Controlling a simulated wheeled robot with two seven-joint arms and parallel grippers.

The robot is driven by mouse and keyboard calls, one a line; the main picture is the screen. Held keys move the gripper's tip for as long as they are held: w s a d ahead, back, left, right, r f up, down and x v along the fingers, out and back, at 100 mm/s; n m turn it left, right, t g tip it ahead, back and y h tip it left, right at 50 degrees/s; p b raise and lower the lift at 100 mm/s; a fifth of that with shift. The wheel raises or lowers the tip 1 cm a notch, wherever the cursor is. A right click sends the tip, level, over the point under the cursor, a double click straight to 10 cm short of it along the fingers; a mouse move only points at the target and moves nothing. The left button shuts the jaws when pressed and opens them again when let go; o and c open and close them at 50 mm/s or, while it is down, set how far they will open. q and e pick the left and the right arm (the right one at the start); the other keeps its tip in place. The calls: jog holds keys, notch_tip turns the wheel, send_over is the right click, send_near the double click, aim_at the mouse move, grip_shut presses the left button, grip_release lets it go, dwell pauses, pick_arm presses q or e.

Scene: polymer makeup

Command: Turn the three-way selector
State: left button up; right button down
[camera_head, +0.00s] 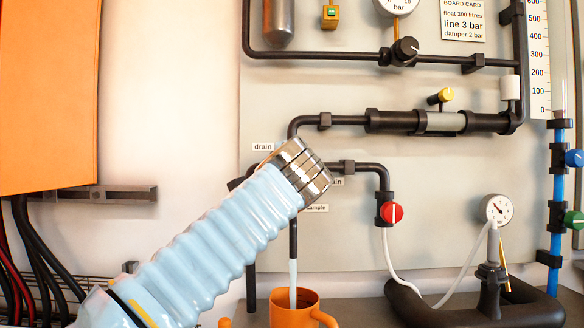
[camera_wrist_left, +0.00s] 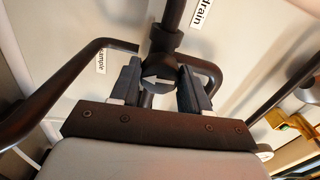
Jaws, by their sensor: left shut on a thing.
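The three-way selector is a dark knob (camera_wrist_left: 149,85) with a white arrow mark, seen in the left wrist view where several dark pipes meet. The arrow seems to point left in that view, toward the side of the "sample" label (camera_wrist_left: 101,60). My left gripper (camera_wrist_left: 160,70) has one dark finger on each side of the knob and is shut on it. The "drain" label (camera_wrist_left: 201,13) is at the top. In the head view my blue-sleeved left arm hides the selector and the fingers. My right gripper is not in view.
An orange mug (camera_head: 297,309) stands below a dark pipe, with a pale stream (camera_head: 293,282) running into it. An orange cabinet (camera_head: 48,95) is at left.

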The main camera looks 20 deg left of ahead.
pick_arm(q)
jog(key=shift+m, duration=0.4)
jog(key=o, duration=1)
jog(key=shift+o, duration=0.2)
jog(key=shift+s+d+f, duration=0.1)
jog(key=shift+s+d, duration=0.05)
jog(key=shift+s, duration=0.15)
jog(key=b+v, duration=0.4)
jog(key=v, duration=0.9)
jog(key=shift+b, duration=0.35)
jog(key=shift+s, duration=0.1)
